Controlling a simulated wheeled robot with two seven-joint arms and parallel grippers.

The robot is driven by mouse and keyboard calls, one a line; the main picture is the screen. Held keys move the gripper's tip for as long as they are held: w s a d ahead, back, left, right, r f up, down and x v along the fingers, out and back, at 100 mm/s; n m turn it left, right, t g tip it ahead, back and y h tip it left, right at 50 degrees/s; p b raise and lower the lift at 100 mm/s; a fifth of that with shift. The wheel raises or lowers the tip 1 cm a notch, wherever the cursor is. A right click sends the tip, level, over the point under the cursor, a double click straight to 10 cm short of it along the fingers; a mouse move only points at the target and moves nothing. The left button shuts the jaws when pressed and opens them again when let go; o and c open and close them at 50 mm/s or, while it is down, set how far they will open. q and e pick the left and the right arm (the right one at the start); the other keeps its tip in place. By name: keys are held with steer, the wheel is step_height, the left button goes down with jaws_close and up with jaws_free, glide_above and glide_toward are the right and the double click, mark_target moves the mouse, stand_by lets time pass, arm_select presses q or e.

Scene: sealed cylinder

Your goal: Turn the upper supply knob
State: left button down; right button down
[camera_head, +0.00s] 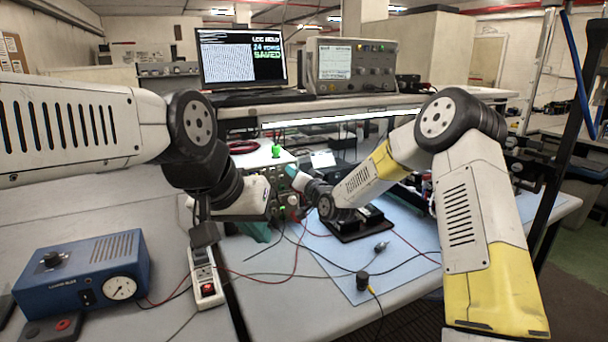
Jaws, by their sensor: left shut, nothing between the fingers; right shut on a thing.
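The supply (262,157) is a pale box with a lit green lamp on top, standing at the middle of the bench. Its front panel (283,205), with small knobs, faces right and is partly hidden by my arms. My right gripper (291,171) reaches in from the right, its teal fingers shut at the upper part of this panel. The upper knob is hidden at its fingertips. My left gripper (260,232), with teal fingers, is shut and empty, low in front of the supply, apart from the upper knob.
A blue box with a gauge (82,275) stands at the front left. A power strip (206,278) lies beside it. Thin cables and small dark parts lie on the blue mat (330,262). A monitor (242,57) and an instrument (352,66) stand on the shelf behind.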

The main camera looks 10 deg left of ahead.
steer(key=shift+f, duration=0.1)
stand_by(0.4)
steer(key=c, duration=1.2)
jaws_free()
steer(key=shift+o, duration=0.2)
steer(key=v, duration=0.7)
steer(key=shift+s+d, duration=0.25)
steer(key=shift+s, duration=0.1)
